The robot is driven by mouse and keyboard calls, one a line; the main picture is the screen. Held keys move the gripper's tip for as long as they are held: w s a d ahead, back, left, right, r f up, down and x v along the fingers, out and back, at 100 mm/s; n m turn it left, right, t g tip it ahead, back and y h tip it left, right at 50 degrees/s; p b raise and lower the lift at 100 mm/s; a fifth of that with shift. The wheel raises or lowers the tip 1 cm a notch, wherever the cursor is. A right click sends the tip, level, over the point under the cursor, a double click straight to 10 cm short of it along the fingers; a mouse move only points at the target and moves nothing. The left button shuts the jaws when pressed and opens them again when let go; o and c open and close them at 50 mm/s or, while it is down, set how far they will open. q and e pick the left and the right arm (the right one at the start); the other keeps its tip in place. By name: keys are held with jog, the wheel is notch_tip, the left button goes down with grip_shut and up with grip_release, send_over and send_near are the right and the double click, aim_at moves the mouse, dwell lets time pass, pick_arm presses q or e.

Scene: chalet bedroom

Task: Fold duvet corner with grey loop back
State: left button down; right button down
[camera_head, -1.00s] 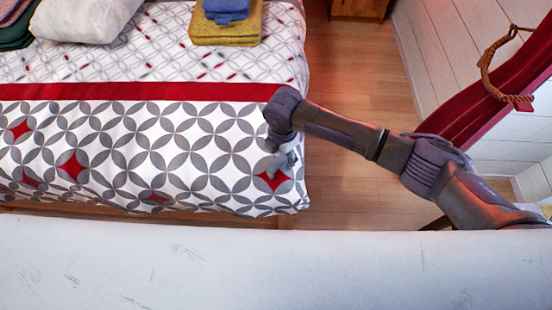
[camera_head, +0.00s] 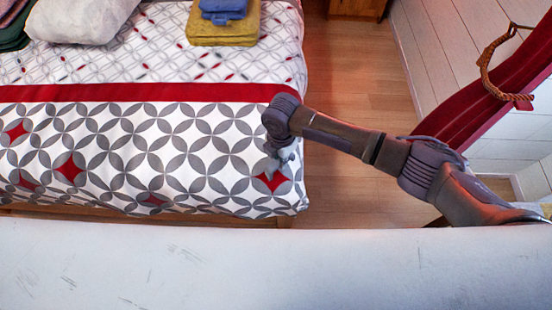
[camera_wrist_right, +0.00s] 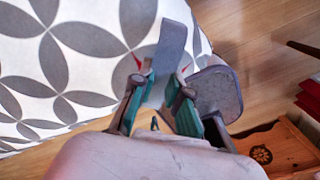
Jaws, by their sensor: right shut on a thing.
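The duvet (camera_head: 120,150) is white with grey petal rings, red diamonds and a red band, and lies on the bed. Its near right corner (camera_head: 296,200) hangs over the bed's end. My right gripper (camera_head: 277,162) is over that corner, just above a red diamond. In the right wrist view the duvet (camera_wrist_right: 60,70) fills the upper left, and my right gripper (camera_wrist_right: 188,78) is shut at its edge. The fingers hide what they hold; it appears to be the grey loop, which I cannot make out separately. My left gripper is not in view.
Yellow and blue folded towels (camera_head: 222,30) and a white pillow (camera_head: 80,18) lie farther up the bed. Wooden floor (camera_head: 350,95) is clear right of the bed. A red curtain (camera_head: 490,95) with a rope tie hangs at the right wall.

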jog(key=shift+w+a+r, duration=0.25)
jog(key=shift+a+r, duration=0.05)
jog(key=shift+r, duration=0.2)
jog(key=shift+w+a+r+g+h, duration=0.25)
jog(key=shift+r+g+h, duration=0.25)
jog(key=shift+g+h, duration=0.1)
jog(key=shift+w+a+r+g+h+b, duration=0.4)
jog(key=shift+w+a+b, duration=0.2)
jog(key=shift+b, duration=0.45)
jog(key=shift+w+d+r, duration=0.1)
jog(key=shift+r, duration=0.15)
